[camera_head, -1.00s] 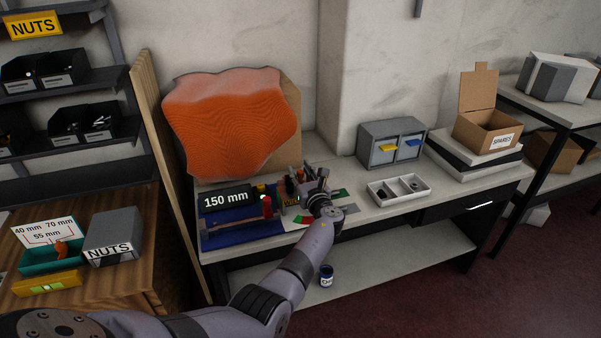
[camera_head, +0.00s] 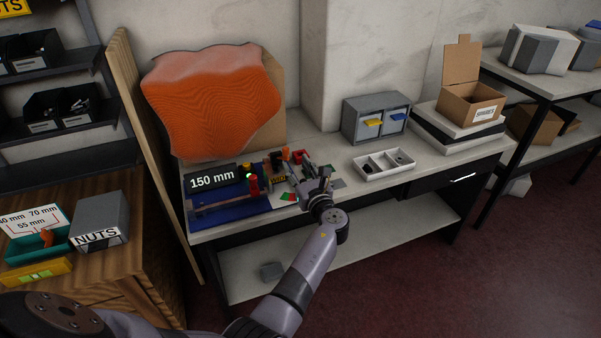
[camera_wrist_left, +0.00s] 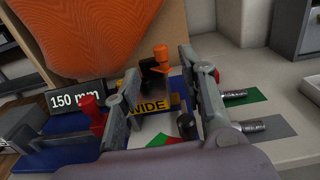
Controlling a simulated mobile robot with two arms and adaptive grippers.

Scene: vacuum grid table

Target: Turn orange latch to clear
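The orange latch (camera_wrist_left: 161,54) is a short upright orange-capped post on a dark block, behind a yellow WIDE label (camera_wrist_left: 150,107) in the left wrist view. My left gripper (camera_wrist_left: 162,70) is open, with one finger on each side of the latch in that view. I see no clear contact, and how far off the latch is I cannot tell. In the head view my left gripper (camera_head: 312,181) is over the right end of the blue fixture (camera_head: 236,213); the latch is small there among red and orange parts. My right gripper is not in view.
A red-handled clamp (camera_wrist_left: 92,110) and a 150 mm sign (camera_head: 212,177) stand left of the gripper. Metal bolts (camera_wrist_left: 235,94) lie on the right. A divided white tray (camera_head: 384,163) and a grey drawer box (camera_head: 376,117) stand further right. An orange sheet (camera_head: 215,100) rises behind.

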